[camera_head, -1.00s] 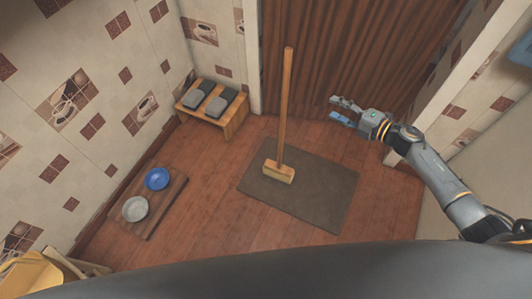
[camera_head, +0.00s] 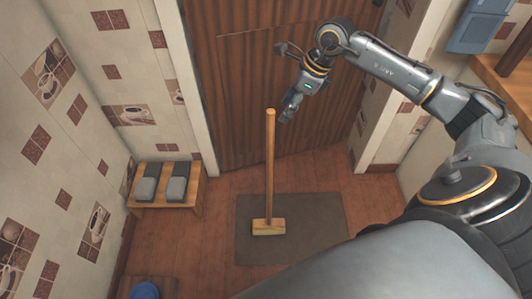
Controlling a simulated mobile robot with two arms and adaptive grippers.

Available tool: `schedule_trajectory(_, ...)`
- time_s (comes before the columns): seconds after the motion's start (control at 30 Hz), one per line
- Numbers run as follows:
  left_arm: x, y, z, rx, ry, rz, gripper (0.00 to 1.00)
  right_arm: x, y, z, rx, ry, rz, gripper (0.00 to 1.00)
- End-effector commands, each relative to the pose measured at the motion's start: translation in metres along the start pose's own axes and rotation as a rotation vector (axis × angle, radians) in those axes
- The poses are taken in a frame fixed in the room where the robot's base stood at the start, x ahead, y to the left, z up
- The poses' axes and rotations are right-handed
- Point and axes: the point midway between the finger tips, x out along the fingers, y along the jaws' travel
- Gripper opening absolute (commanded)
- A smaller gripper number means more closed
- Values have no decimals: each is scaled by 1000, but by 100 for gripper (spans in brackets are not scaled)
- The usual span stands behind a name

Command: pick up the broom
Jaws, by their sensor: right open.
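The broom (camera_head: 270,170) stands upright on the dark mat, with its wooden handle pointing up and its pale, block-shaped head (camera_head: 268,227) at the bottom. My right gripper (camera_head: 284,76) is open and empty. In the picture its fingers are just above and to the right of the handle's top end. I cannot tell how far apart they are in depth, but I see no contact. My left gripper is not in view.
The dark mat (camera_head: 320,236) lies on the wooden floor before a brown ribbed door (camera_head: 240,120). A small wooden bench (camera_head: 152,203) with grey slippers (camera_head: 176,188) stands at the left wall. A blue bowl (camera_head: 145,290) shows at the bottom edge. A blue box (camera_head: 478,30) hangs upper right.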

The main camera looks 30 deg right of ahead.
Motion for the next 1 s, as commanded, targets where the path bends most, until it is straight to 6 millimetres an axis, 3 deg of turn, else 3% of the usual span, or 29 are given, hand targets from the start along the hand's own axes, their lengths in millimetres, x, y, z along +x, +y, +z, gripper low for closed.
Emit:
schedule_trajectory(0.2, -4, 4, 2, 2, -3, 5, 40, 38, 0, 1, 2, -2, 3, 49)
schedule_trajectory(0.47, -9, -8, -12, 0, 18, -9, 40, 58, 1, 2, 3, -3, 5, 49)
schedule_trajectory(0.7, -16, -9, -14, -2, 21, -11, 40, 93, 1, 4, 3, -4, 3, 49)
schedule_trajectory(1.0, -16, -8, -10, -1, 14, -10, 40, 101, 1, 3, 2, -2, 1, 49)
